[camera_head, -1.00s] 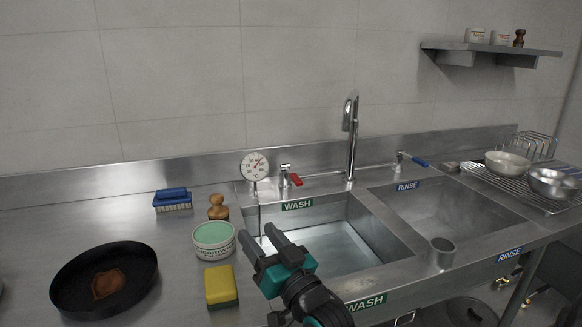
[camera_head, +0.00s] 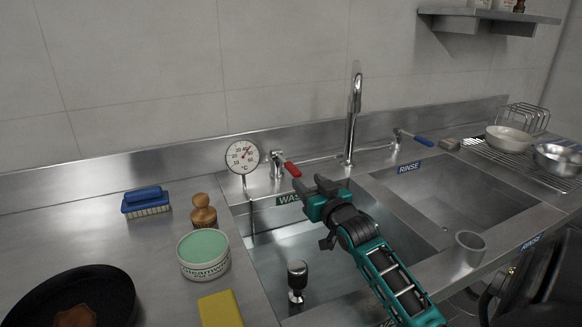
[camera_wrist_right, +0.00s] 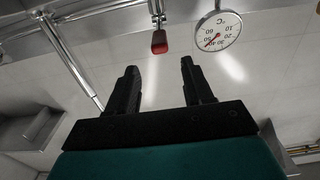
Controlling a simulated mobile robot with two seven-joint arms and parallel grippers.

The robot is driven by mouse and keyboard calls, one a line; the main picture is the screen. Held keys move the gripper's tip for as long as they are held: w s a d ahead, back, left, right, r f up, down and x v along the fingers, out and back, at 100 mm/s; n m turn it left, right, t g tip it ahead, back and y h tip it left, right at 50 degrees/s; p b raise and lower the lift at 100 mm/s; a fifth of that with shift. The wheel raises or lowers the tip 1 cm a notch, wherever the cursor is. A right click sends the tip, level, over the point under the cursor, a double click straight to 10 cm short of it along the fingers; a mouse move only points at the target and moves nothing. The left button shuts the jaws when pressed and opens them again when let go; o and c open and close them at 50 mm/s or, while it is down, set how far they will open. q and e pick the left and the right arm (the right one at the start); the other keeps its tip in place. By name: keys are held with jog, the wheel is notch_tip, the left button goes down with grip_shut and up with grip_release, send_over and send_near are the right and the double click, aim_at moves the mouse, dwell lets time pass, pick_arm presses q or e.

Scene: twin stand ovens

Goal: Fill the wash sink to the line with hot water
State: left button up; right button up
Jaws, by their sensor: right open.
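The wash sink (camera_head: 262,225) is a steel basin in the counter, partly hidden by my right arm; I cannot tell its water level or make out a fill line. The red tap handle (camera_head: 285,165) stands behind its back rim. It also shows in the wrist view (camera_wrist_right: 159,42). The tall curved spout (camera_head: 353,115) rises to its right. A round dial thermometer (camera_head: 242,155) stands at the sink's back left, its stem reaching down into the basin. My right gripper (camera_head: 311,184) is open and empty, just in front of the red handle, apart from it. My left gripper is out of view.
A blue tap handle (camera_head: 415,138) stands behind the rinse sink (camera_head: 450,190). A black-topped knob (camera_head: 297,270) stands at the wash sink's front. A green-topped tub (camera_head: 203,254), wooden-handled brush (camera_head: 203,212), blue brush (camera_head: 146,200), yellow sponge (camera_head: 220,310) and black pan (camera_head: 85,292) occupy the left counter.

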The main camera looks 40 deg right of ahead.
aim_at(293, 167)
jog(key=b+x, duration=0.1)
jog(key=x, duration=0.9)
jog(key=shift+f, duration=0.1)
grip_shut()
dwell(0.3)
